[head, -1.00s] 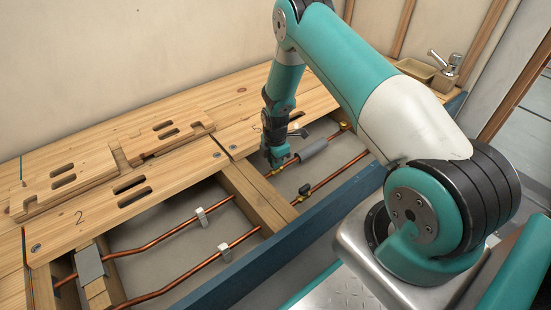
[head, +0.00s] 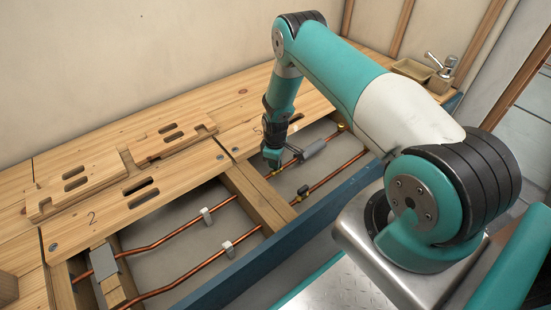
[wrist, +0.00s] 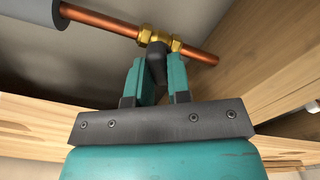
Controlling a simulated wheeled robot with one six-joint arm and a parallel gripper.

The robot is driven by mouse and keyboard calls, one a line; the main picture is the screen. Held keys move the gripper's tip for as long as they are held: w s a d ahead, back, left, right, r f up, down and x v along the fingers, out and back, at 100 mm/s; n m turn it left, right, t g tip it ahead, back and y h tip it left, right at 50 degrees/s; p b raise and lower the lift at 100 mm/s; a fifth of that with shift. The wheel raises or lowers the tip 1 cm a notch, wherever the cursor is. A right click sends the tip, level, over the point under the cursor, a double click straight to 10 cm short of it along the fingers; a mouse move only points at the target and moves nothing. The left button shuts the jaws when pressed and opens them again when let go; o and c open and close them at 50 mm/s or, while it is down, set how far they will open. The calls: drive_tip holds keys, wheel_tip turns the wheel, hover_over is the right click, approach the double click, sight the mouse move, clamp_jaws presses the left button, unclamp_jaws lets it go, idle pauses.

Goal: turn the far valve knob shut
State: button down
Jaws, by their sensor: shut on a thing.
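The far valve sits on the far copper pipe. Its brass body (wrist: 176,45) shows in the wrist view, with a dark knob (wrist: 156,58) standing out from it. My gripper (wrist: 156,75) has its two teal fingers on either side of this knob and is shut on it. The knob's far end is hidden between the fingers. In the head view my gripper (head: 272,160) reaches down into the open floor bay, and the far knob is hidden behind it. A second valve with a black knob (head: 303,190) sits on the near copper pipe, apart from my gripper.
A grey sleeve (head: 313,149) wraps the far pipe just right of the valve. A wooden joist (head: 258,198) crosses left of my gripper. A blue beam (head: 330,214) edges the bay. Slotted boards (head: 120,170) lie at the left.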

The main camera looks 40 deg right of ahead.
drive_tip(key=m+p, duration=0.1)
drive_tip(key=m, duration=0.5)
drive_tip(key=shift+d, duration=0.1)
drive_tip(key=shift+m+p, duration=0.3)
idle(0.3)
drive_tip(key=c, duration=1.1)
unclamp_jaws()
drive_tip(key=shift+o, duration=0.2)
wheel_tip(320, 180, up, 17)
drive_tip(key=p, duration=0.7)
drive_tip(key=shift+r, duration=0.2)
